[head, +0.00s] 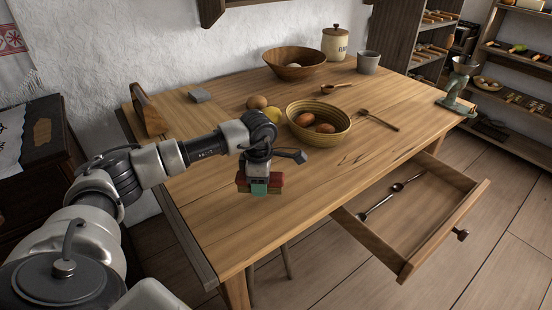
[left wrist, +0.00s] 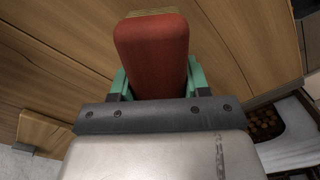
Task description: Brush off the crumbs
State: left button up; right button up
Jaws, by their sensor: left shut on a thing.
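My left gripper (head: 259,186) has green fingers and is shut on a red, block-shaped brush (head: 244,181). The gripper is over the table's near left part; I cannot tell whether the brush touches the wood. In the left wrist view the brush (left wrist: 152,55) sits between the green fingers (left wrist: 157,82), with a tan strip along its far edge. The wooden table (head: 225,225) has a few dark marks (head: 352,159) right of the gripper; I cannot tell whether they are crumbs or grain. My right gripper is not in view.
A wooden bowl (head: 294,61), jar (head: 335,43) and cup (head: 368,62) stand farther back. An open drawer (head: 420,215) juts out at the right front.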

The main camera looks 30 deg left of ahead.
pick_arm(q)
jog(key=shift+d+r+p, duration=0.1)
jog(key=shift+r+p, duration=1.3)
jog(key=shift+r, duration=1.1)
jog(key=shift+f, duration=0.1)
